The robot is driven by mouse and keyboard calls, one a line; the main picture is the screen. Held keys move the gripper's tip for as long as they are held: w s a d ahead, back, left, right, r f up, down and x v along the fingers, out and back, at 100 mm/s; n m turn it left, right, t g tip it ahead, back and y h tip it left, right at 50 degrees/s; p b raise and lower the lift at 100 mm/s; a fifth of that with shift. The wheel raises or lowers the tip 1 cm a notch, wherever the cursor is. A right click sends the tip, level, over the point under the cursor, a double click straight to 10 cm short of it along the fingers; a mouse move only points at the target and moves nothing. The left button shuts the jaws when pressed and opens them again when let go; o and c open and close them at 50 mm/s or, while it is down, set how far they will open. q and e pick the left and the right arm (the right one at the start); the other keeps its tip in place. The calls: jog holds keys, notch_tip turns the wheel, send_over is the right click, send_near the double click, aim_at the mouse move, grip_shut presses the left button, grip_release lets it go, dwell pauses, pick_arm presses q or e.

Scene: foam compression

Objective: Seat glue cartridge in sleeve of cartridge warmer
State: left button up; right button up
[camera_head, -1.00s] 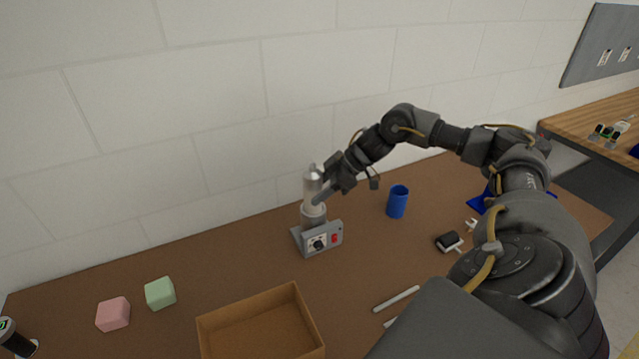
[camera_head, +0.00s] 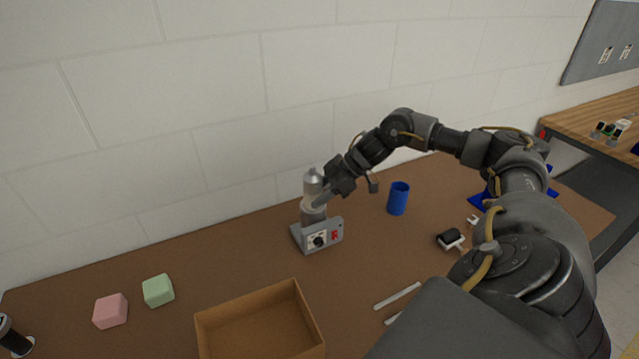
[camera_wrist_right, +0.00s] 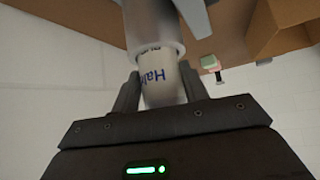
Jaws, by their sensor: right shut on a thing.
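The cartridge warmer (camera_head: 299,241) is a small grey unit with a dial and a red switch. It stands on the brown table near the wall, its upright sleeve (camera_head: 309,216) on top. The pale glue cartridge (camera_head: 312,184) stands upright at the sleeve. My right gripper (camera_head: 319,197) is shut on it from the right. In the right wrist view the white cartridge (camera_wrist_right: 162,88), with blue lettering, sits between my fingers and runs into the grey sleeve (camera_wrist_right: 152,30). The sleeve hides the cartridge's inserted end. My left gripper is out of view.
A blue cup (camera_head: 398,199) stands right of the warmer. An open cardboard box (camera_head: 205,332) is in front. Pink (camera_head: 110,311) and green (camera_head: 158,290) blocks lie at the left. A black-and-white item (camera_head: 450,238) and pale rods (camera_head: 397,296) lie at the right.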

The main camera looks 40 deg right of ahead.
jog(key=shift+f, duration=0.45)
jog(key=o, duration=1.2)
jog(key=shift+o, duration=0.5)
jog(key=b+v, duration=0.3)
jog(key=v, duration=0.7)
jog(key=shift+s+d+r, duration=0.25)
jog(key=shift+r, duration=0.05)
jog(key=shift+f, duration=0.1)
